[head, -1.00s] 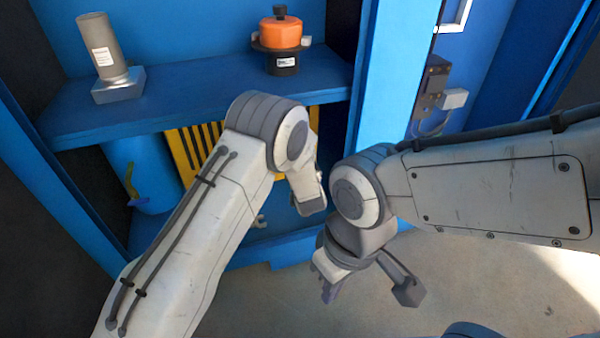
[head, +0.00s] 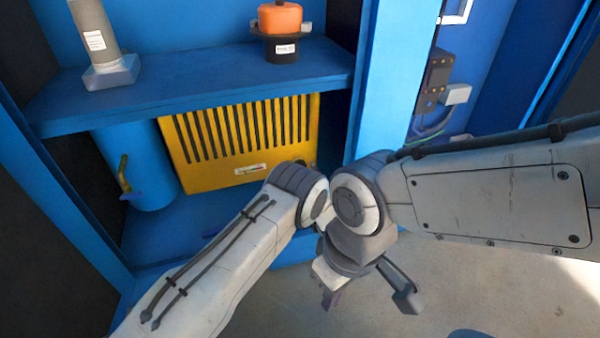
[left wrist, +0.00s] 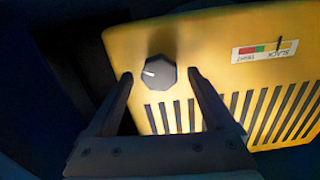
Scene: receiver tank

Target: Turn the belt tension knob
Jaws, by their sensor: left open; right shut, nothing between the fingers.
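The belt tension knob (left wrist: 158,72) is a dark grey faceted knob with a white pointer line, on the yellow slotted panel (left wrist: 210,50). In the left wrist view my open left gripper (left wrist: 160,74) has one fingertip on each side of the knob; I cannot tell whether they touch it. A SLACK label (left wrist: 265,50) with coloured bands sits right of the knob. In the head view the yellow panel (head: 183,160) stands under the shelf, and my left wrist hides the knob. My right gripper (head: 330,296) is shut and empty, low over the floor.
The blue shelf (head: 190,100) above holds a grey cylinder (head: 95,35) and an orange-topped part (head: 280,20). A blue cylinder (head: 140,165) stands left of the panel. A blue post (head: 385,70) stands to the right. My two wrists appear close together.

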